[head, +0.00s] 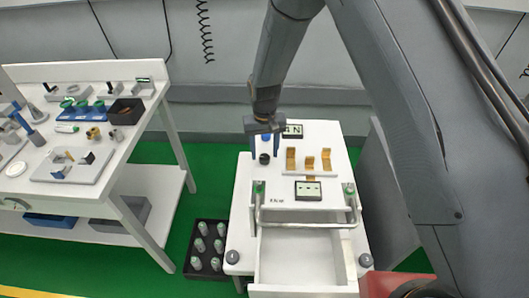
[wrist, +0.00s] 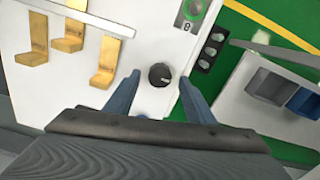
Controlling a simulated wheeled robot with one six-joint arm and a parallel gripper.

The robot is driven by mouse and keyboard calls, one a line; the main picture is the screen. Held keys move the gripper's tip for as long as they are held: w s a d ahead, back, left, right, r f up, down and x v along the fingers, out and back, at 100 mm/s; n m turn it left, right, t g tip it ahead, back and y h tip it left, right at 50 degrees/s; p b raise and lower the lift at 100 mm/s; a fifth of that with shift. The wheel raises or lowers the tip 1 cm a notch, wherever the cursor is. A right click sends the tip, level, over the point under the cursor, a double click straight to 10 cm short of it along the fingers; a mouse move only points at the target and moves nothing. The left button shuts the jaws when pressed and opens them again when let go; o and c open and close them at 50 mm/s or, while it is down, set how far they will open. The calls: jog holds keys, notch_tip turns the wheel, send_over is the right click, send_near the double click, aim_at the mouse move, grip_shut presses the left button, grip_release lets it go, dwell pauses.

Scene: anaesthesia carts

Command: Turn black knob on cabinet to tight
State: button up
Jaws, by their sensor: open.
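The black knob (wrist: 160,75) is a small round knob with a pale mark on its face, on the white cabinet top (wrist: 135,18). In the head view the knob (head: 264,158) shows near the left edge of the cabinet top, just below my gripper. My gripper (wrist: 160,94) is open, with one blue finger on each side of the knob. There is a gap between the knob and each finger. In the head view my gripper (head: 265,148) hangs over the cabinet, pointing down. Its exact height above the top cannot be told.
Gold brackets (head: 308,160) stand beside the knob on the cabinet. A metal handle rail (head: 305,225) runs across its front, above an open drawer (head: 300,262). A black crate of bottles (head: 207,245) sits on the floor at left. A white workbench (head: 75,150) holds several tools.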

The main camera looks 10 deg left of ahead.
jog(key=shift+f, duration=0.8)
jog(key=c, duration=1.1)
jog(key=shift+o, duration=0.2)
